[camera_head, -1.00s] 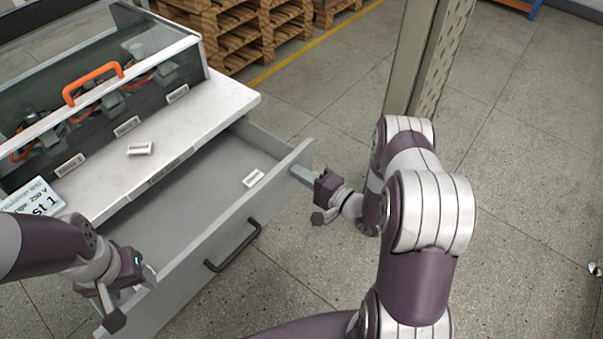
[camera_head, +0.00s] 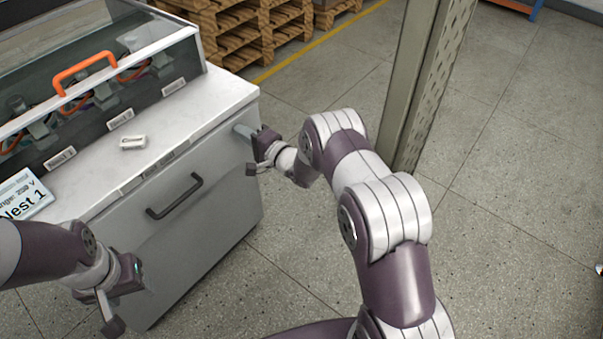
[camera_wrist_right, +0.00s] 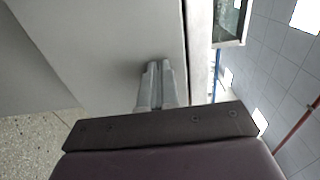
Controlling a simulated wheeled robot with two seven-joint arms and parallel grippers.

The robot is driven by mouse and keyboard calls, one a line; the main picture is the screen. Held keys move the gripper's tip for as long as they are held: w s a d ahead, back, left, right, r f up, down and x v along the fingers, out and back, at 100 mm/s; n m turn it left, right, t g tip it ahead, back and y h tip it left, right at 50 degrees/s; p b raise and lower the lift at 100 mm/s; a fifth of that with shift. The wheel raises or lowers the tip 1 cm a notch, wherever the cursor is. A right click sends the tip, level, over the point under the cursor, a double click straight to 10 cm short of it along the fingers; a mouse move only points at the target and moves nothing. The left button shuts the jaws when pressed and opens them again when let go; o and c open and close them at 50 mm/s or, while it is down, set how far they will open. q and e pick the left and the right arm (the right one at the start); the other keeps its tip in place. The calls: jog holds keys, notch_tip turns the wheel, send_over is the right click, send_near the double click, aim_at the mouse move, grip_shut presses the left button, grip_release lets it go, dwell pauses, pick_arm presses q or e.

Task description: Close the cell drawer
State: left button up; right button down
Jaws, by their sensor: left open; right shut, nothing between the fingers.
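The cell drawer (camera_head: 215,215) is a grey front with a black bar handle (camera_head: 175,197). In the head view it sits flush, or nearly so, under the white worktop, and its inside is hidden. My right gripper (camera_head: 240,130) is shut and empty, with its fingertips at the upper right part of the drawer front. In the right wrist view its two fingers (camera_wrist_right: 155,86) lie together against the grey panel. My left gripper (camera_head: 112,312) is at the lower left, in front of the cabinet and apart from the handle; it is open and empty.
A small white part (camera_head: 133,142) lies on the worktop (camera_head: 215,98). A clear guard with an orange handle (camera_head: 85,72) stands behind it. A Nest 1 sign (camera_head: 22,195) is at the left. A grey post (camera_head: 422,90) rises behind my right arm. Pallets (camera_head: 255,35) stand at the back.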

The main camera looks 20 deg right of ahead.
jog(key=x, duration=0.2)
jog(key=b+x, duration=0.1)
jog(key=shift+w+a+r, duration=0.1)
jog(key=shift+w+r, duration=0.1)
jog(key=shift+r, duration=0.1)
